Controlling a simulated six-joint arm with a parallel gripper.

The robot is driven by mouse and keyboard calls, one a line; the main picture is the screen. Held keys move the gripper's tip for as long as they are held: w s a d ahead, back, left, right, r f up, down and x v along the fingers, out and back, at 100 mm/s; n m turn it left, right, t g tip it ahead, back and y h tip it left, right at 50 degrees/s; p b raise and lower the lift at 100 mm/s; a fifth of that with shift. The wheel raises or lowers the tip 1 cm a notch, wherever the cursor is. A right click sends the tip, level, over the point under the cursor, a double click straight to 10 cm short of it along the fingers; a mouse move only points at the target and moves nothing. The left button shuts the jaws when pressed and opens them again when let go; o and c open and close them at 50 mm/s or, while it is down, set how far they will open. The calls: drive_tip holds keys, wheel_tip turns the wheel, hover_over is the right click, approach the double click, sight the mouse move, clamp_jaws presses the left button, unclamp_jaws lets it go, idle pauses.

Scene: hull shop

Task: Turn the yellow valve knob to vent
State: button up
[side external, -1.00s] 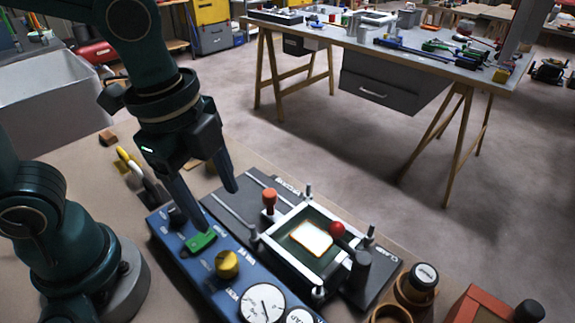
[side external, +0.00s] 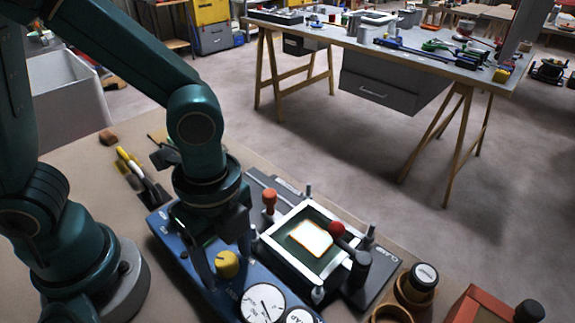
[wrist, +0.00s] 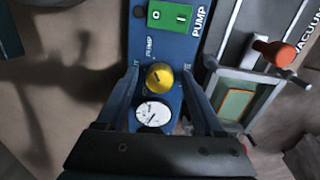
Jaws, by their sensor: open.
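The yellow valve knob (side external: 228,264) sits on the blue control panel (side external: 168,228), close to a white dial gauge. In the wrist view the knob (wrist: 159,76) shows from above, with a dark mark on its top. My gripper (wrist: 160,78) is open, one finger to the left of the knob and one to the right, with gaps on both sides. In the side view my gripper (side external: 226,270) points down over the panel around the knob. Whether the fingertips are level with the knob is unclear. The label beside the knob is partly hidden by a finger.
A green pump switch (wrist: 171,16) is on the panel beyond the knob, and the gauge (wrist: 154,114) is on the near side. A framed vacuum fixture (side external: 268,236) with an orange-red handle (side external: 269,199) and a red ball lever (side external: 337,229) stands beside the panel. Wooden cups (side external: 415,290) stand farther right.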

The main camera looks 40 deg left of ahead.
drive_tip(key=shift+c, duration=0.3)
clamp_jaws()
drive_tip(key=shift+n, duration=0.4)
drive_tip(key=n, duration=1)
drive_tip(key=shift+n, duration=0.4)
drive_tip(key=n, duration=1.2)
drive_tip(key=shift+n, duration=0.3)
